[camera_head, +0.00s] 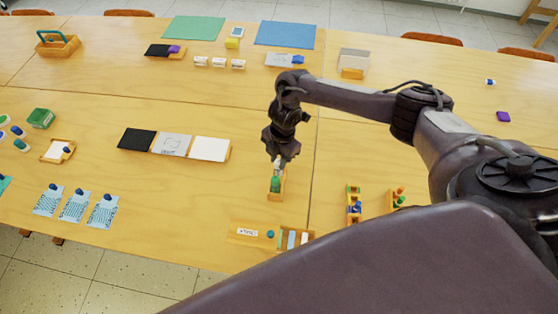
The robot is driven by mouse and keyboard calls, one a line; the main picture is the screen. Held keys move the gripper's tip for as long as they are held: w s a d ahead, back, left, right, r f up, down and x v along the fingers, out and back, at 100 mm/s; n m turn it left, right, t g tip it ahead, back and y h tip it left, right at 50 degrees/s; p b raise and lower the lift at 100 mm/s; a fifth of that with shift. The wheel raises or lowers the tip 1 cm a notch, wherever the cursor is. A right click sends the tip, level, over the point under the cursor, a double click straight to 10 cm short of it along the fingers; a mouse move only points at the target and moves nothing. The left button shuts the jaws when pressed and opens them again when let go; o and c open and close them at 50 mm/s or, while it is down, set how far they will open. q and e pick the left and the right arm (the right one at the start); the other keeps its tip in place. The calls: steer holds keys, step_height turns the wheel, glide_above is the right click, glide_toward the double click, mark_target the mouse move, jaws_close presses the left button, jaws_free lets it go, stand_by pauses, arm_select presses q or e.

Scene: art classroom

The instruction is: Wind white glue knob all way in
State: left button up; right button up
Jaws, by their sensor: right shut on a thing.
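A small wooden holder (275,197) stands on the table, holding a green glue stick (275,184). My right gripper (278,160) reaches down from above and is shut on the small white knob (277,165) at the upper end of the stick. The fingers hide much of the knob, and how far it is wound in cannot be told. My left gripper is not in view.
A wooden tray with coloured sticks (282,240) and a labelled wooden plate (248,232) lie nearer the front edge. Wooden racks (354,207) stand to the right. Black, grey and white panels (173,145) lie to the left. The table between them is clear.

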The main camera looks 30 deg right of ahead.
steer(key=shift+n+g+b, duration=0.3)
steer(key=shift+n+b, duration=1.65)
steer(key=shift+n, duration=0.65)
steer(key=o, duration=1.5)
steer(key=shift+r+p, duration=2.65)
steer(key=shift+r, duration=0.4)
